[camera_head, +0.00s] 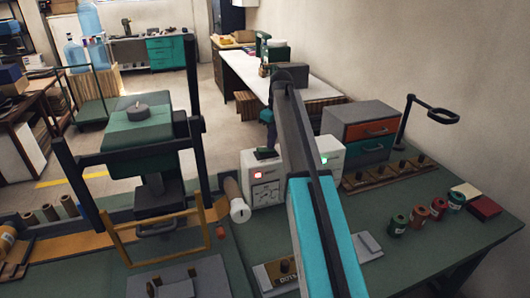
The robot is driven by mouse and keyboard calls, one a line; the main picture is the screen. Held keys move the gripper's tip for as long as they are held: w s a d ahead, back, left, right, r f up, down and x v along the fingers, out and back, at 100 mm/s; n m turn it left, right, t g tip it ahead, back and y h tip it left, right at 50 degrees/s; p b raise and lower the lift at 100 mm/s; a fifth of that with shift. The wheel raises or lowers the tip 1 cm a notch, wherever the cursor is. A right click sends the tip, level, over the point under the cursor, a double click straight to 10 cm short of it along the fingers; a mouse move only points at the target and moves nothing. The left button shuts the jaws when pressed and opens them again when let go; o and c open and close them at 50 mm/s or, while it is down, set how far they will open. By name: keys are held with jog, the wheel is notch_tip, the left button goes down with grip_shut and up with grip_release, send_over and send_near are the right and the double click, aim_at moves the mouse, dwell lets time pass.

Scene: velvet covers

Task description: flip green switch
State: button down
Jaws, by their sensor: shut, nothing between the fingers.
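A white control box (267,190) stands on the green bench, mostly left of my arm, with a lit red light and a dial on its front. A dark green switch-like piece (265,154) sits on its top. A green light (324,160) glows on a white housing right of my arm; my arm hides the part between. My arm rises from the bottom middle and bends down beyond its elbow. My gripper (272,146) seems to be the small dark end just above the box top, partly hidden by the arm. It is shut and empty. I cannot tell whether it touches the green piece.
A green press-like machine (150,135) with dark posts stands left. A drawer unit (372,132), a dark stand with a ring (440,108) and several spools (420,216) are at right. A pale roll (238,208) lies close left of the box.

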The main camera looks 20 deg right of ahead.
jog(key=shift+r, duration=0.15)
notch_tip(320, 180, up, 7)
jog(key=p, duration=0.4)
dwell(0.7)
jog(key=shift+f, duration=0.2)
dwell(0.4)
